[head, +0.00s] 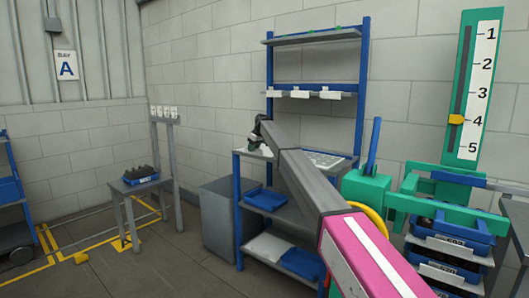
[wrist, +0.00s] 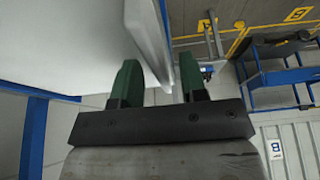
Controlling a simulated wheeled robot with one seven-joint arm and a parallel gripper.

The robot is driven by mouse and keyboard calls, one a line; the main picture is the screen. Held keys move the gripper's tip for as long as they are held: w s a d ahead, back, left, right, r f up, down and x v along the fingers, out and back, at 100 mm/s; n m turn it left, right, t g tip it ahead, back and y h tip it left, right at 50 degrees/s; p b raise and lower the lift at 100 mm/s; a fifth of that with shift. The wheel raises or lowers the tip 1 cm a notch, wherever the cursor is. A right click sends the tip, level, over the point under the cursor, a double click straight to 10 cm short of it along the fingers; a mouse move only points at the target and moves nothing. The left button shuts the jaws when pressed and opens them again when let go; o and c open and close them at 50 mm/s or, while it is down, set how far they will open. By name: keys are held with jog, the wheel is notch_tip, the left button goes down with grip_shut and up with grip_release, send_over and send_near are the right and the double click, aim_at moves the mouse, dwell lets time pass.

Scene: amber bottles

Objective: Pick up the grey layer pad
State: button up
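A broad light-grey sheet (wrist: 75,40), which looks like the grey layer pad, fills the upper left of the wrist view. Its thin edge runs down into the gap between the green fingers of my gripper (wrist: 162,82). The left finger lies close against the sheet's face; I cannot tell if it touches. A clear gap shows before the right finger, so my gripper is open. In the head view my gripper (head: 257,138) is at the left end of the blue rack's worktop, small and dark. A pale flat surface (head: 325,159) shows on that worktop, partly behind my arm.
The blue rack (head: 364,80) has upper shelves and posts near my gripper. Below lie blue trays (head: 265,199) and a pale sheet (head: 267,247). A grey cabinet (head: 216,220) stands left of it; a grey bench (head: 140,185) holds a blue bin. Floor between is open.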

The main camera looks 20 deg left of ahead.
jog(key=shift+a+f, duration=0.1)
jog(key=shift+f, duration=0.2)
grip_shut()
jog(key=shift+r, duration=0.15)
